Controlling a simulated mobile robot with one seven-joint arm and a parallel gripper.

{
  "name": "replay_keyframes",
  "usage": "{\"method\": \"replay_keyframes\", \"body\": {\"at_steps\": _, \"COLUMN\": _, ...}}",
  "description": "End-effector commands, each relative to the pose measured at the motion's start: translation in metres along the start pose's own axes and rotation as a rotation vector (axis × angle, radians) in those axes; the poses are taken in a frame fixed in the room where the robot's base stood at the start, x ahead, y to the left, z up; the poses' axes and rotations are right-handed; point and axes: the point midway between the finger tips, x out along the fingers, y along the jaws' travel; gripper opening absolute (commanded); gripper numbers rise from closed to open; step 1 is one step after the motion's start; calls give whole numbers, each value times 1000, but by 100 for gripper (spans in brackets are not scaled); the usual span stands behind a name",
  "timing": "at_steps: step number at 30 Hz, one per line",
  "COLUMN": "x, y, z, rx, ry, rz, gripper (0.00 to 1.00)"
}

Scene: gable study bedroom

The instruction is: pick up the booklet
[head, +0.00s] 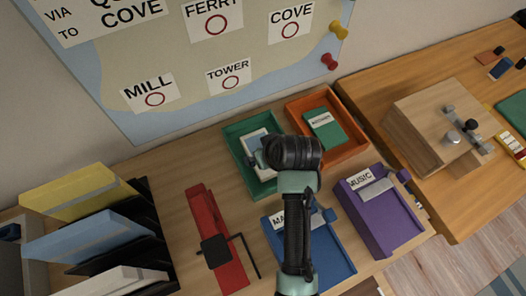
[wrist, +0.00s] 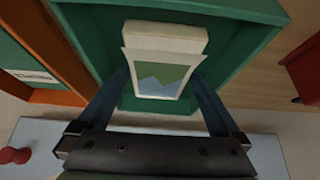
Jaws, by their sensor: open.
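A pale, cream-edged item with a green and blue landscape picture (head: 257,144), which looks like the booklet, lies in the green tray (head: 234,133). In the wrist view the booklet (wrist: 161,78) is between the two blue fingers of my gripper (wrist: 161,82). The fingers are apart, one on each side of it, and I cannot tell whether they touch it. In the head view my gripper (head: 262,158) is over the green tray, and my wrist hides part of the tray and the booklet.
An orange tray (head: 355,149) with a labelled green book (head: 325,128) stands right of the green tray. A blue tray (head: 336,275) and a purple tray (head: 397,225) stand in front. A red tool (head: 213,235) and a black file rack (head: 150,215) are left. A pinned map board (head: 200,70) is behind.

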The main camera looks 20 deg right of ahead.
Motion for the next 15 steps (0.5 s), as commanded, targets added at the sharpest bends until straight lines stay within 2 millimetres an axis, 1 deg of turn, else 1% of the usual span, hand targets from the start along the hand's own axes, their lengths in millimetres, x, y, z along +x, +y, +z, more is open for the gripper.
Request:
{"method": "replay_keyframes", "body": {"at_steps": 1, "x": 0, "y": 0, "z": 0, "rx": 0, "ry": 0, "rz": 0, "gripper": 98}}
{"method": "replay_keyframes", "body": {"at_steps": 2, "x": 0, "y": 0, "z": 0, "rx": 0, "ry": 0, "rz": 0, "gripper": 93}}
{"method": "replay_keyframes", "body": {"at_steps": 3, "x": 0, "y": 0, "z": 0, "rx": 0, "ry": 0, "rz": 0, "gripper": 86}}
{"method": "replay_keyframes", "body": {"at_steps": 5, "x": 0, "y": 0, "z": 0, "rx": 0, "ry": 0, "rz": 0, "gripper": 75}}
{"method": "replay_keyframes", "body": {"at_steps": 9, "x": 0, "y": 0, "z": 0, "rx": 0, "ry": 0, "rz": 0, "gripper": 50}}
{"method": "replay_keyframes", "body": {"at_steps": 11, "x": 0, "y": 0, "z": 0, "rx": 0, "ry": 0, "rz": 0, "gripper": 39}}
{"method": "replay_keyframes", "body": {"at_steps": 12, "x": 0, "y": 0, "z": 0, "rx": 0, "ry": 0, "rz": 0, "gripper": 32}}
{"method": "replay_keyframes", "body": {"at_steps": 15, "x": -1, "y": 0, "z": 0, "rx": 0, "ry": 0, "rz": 0, "gripper": 31}}
